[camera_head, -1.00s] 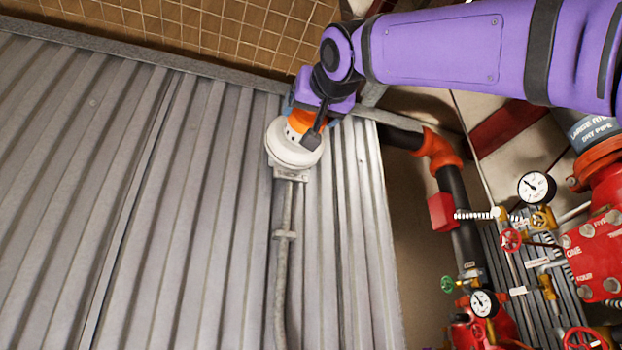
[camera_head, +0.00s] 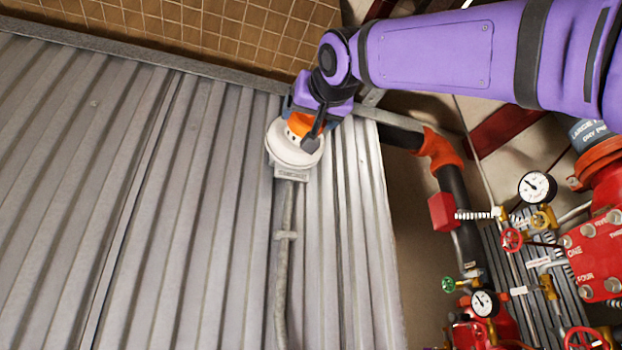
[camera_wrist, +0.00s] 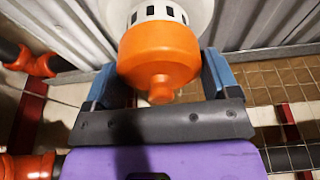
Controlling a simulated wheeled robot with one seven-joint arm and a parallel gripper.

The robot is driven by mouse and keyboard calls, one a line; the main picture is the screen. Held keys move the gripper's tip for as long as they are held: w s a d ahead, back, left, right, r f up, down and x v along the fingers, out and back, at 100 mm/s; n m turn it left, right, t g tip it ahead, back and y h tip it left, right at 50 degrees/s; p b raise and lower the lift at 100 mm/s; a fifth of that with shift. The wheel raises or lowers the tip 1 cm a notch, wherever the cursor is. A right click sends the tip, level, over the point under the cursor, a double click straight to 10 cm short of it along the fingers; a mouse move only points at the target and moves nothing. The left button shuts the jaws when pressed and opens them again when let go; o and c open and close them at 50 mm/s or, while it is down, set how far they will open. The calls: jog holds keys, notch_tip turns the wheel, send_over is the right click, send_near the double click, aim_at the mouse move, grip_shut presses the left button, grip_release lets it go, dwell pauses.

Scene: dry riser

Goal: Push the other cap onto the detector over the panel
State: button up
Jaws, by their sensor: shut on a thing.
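The detector (camera_head: 291,150) is a round white unit on the grey corrugated panel, with a conduit running down from it. An orange cap (camera_head: 299,124) sits against the detector's face. In the wrist view the orange cap (camera_wrist: 160,58) is large, with its narrow knob towards me, and the white slotted detector (camera_wrist: 160,12) is right behind it. My gripper (camera_head: 308,120) is at the detector. Its two blue fingers (camera_wrist: 160,76) are on either side of the cap, shut on it. Whether the cap is fully seated cannot be told.
The corrugated panel (camera_head: 150,200) fills the left, with a brown tiled surface (camera_head: 200,35) above. To the right are a black pipe with orange couplings (camera_head: 440,148), a red box (camera_head: 442,212), gauges (camera_head: 537,187) and red valves (camera_head: 512,239). The panel's lower left is clear.

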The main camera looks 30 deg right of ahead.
jog(key=shift+w+d, duration=0.15)
jog(key=shift+w, duration=0.6)
jog(key=shift+w+d, duration=0.1)
jog(key=shift+w, duration=0.6)
jog(key=o, duration=0.8)
jog(key=shift+v, duration=5.4)
